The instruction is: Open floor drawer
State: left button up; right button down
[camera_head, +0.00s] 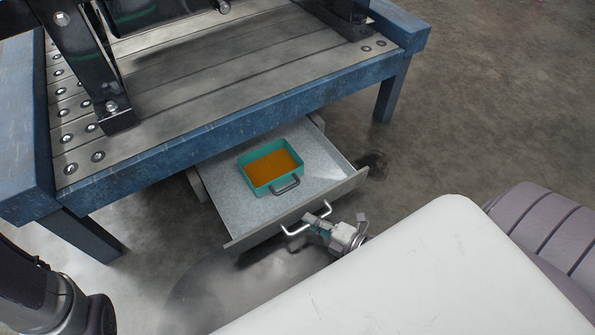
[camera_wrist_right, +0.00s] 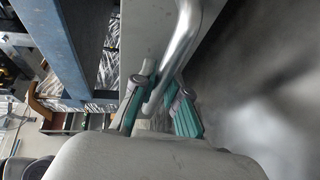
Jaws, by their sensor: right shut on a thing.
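The grey floor drawer (camera_head: 222,192) stands pulled out under the blue workbench in the head view. Its metal bar handle (camera_head: 295,231) is on the front panel. My right gripper (camera_head: 318,225) is at the handle, its fingers shut on the bar. In the right wrist view the handle (camera_wrist_right: 184,40) passes between the two teal-padded fingers of the right gripper (camera_wrist_right: 158,108). A teal box (camera_head: 259,182) with an orange inside and a small handle sits in the drawer. My left gripper is not in view; only part of an arm shows at the lower left.
The blue workbench (camera_head: 230,133) with a slatted metal top stands above the drawer, on blue legs. Black metal stands (camera_head: 85,60) are bolted on it. Concrete floor (camera_head: 470,120) is clear to the right.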

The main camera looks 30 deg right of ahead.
jog(key=shift+s+d+p, duration=0.15)
jog(key=shift+s+p, duration=0.55)
jog(key=shift+s, duration=2.4)
jog(key=c, duration=1.2)
grip_release()
jog(key=v, duration=1.2)
